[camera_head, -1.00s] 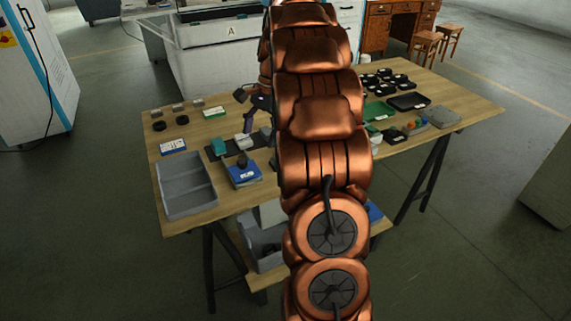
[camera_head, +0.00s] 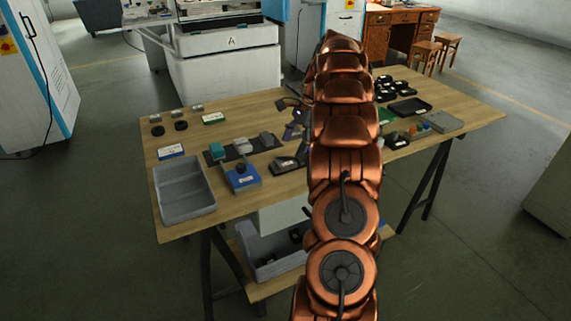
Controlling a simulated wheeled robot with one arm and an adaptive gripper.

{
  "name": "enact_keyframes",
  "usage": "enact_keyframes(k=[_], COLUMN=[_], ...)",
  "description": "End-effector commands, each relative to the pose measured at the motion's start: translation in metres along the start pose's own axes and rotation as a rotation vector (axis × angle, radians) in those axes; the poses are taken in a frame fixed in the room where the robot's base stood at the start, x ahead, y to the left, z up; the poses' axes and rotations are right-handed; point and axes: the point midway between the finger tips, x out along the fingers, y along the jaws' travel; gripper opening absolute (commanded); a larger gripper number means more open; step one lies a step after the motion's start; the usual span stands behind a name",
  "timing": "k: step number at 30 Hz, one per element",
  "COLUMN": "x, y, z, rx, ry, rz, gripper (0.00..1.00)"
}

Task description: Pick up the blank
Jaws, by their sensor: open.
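Small blocks stand on a dark mat (camera_head: 211,160) on the wooden table: a teal block (camera_head: 217,150), a light grey block (camera_head: 243,146) and a grey block (camera_head: 266,138). I cannot tell for sure which piece is the blank. My gripper (camera_head: 288,118) is open, its dark fingers showing just left of my copper arm, to the right of the grey block. No piece shows between the fingers. My arm hides part of the table's middle and the rest of the gripper.
A grey two-part bin (camera_head: 184,202) stands at the table's left front. A blue box with a black knob (camera_head: 243,182) is near the front edge. Black trays (camera_head: 409,107) and a grey case (camera_head: 443,121) lie on the right. A lower shelf carries another grey bin (camera_head: 272,268).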

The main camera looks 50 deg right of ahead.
Motion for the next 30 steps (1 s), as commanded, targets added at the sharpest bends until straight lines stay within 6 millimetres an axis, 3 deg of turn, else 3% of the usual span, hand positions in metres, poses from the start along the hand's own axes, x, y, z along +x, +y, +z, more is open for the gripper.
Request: enact_keyframes(k=[7,16,24,30], x=[0.013,0.05,0.054,0.054], y=[-0.001,-0.003,-0.004,-0.004], z=[0.0,0.001,0.002,0.002], rx=[0.0,0.001,-0.001,-0.001], ry=[0.0,0.0,0.0,0.0], rz=[-0.001,0.001,-0.002,-0.002], gripper=[0.81,0.81,0.81,0.62])
